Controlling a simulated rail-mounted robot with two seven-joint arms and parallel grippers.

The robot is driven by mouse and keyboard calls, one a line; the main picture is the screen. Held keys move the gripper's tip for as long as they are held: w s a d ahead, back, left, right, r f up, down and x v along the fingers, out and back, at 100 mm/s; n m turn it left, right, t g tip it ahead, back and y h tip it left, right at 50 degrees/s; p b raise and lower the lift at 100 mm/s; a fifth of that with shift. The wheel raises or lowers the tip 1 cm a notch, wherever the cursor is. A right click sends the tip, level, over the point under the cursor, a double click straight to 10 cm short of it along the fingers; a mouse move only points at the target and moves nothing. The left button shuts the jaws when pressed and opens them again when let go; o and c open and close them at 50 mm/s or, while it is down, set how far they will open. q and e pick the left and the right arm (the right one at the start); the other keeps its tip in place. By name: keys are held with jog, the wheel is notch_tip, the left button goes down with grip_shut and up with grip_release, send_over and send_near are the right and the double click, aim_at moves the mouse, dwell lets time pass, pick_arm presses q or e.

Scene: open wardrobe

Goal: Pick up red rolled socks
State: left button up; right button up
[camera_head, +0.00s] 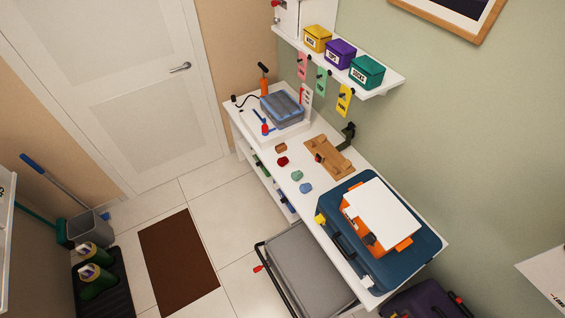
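A small dark red bundle (283,161), which looks like the red rolled socks, lies on the white table (322,206) near its front edge. It lies between a small brown item (280,148) and a small green bundle (297,175). A blue bundle (306,188) lies just past the green one. These items stand apart from each other. The red bundle is uncovered and small in the view. Neither of my grippers shows in the head view.
A wooden rack (340,162) lies behind the bundles. A blue case (418,252) with an orange clipboard fills the table's right end. A blue lidded container (281,108) stands at the far end. A shelf (385,88) with three boxes hangs above.

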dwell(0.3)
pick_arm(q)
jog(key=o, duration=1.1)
